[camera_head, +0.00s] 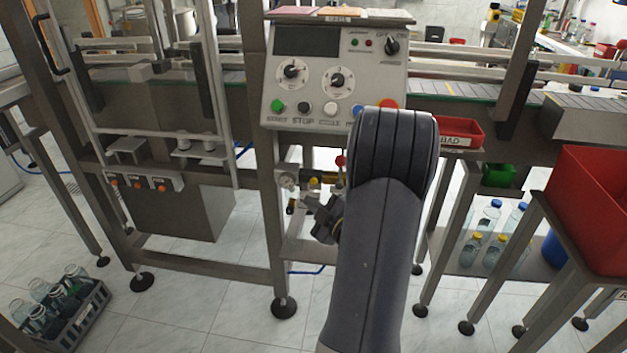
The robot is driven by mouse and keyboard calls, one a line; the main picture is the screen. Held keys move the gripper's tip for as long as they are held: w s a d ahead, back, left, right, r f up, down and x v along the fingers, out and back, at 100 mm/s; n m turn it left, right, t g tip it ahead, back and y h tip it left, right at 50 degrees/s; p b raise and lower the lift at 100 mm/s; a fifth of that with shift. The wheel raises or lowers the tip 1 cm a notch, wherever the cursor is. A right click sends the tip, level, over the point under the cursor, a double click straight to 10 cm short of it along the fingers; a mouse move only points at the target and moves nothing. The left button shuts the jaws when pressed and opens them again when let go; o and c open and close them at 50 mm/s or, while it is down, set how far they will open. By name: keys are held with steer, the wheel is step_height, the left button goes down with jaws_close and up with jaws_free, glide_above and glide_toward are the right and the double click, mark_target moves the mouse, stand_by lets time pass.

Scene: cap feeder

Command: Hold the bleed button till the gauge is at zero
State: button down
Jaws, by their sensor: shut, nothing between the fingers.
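A small round gauge (288,180) with a pale face sits low on the machine frame, below the control panel. It is too small here to read its needle. Beside it are yellow fittings (314,184) and a red knob (341,161). I cannot make out which part is the bleed button; my gripper and arm may hide it. My gripper (318,207) is a small dark shape left of my grey arm, just below and right of the gauge. It is shut with nothing held. Whether it touches any fitting cannot be told.
The control panel (318,108) with dials and coloured buttons stands above. A red tray (459,131) is right of my arm, and a large red bin (598,205) is at the far right. A bottle crate (68,335) sits on the floor at lower left. Steel legs and rails surround the gauge.

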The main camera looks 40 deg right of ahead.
mark_target(314, 181)
steer(key=shift+w+d, duration=1.55)
steer(key=shift+d, duration=0.3)
stand_by(0.7)
steer(key=shift+w+d, duration=0.25)
steer(key=shift+d, duration=0.05)
steer(key=shift+w+d+b, duration=0.25)
steer(key=shift+d+b, duration=0.05)
steer(key=shift+b, duration=0.05)
stand_by(2.0)
steer(key=shift+s+a, duration=0.1)
steer(key=shift+a, duration=0.05)
stand_by(0.5)
steer(key=shift+s+a+b, duration=0.35)
steer(key=shift+s+a, duration=0.05)
steer(key=shift+a, duration=0.1)
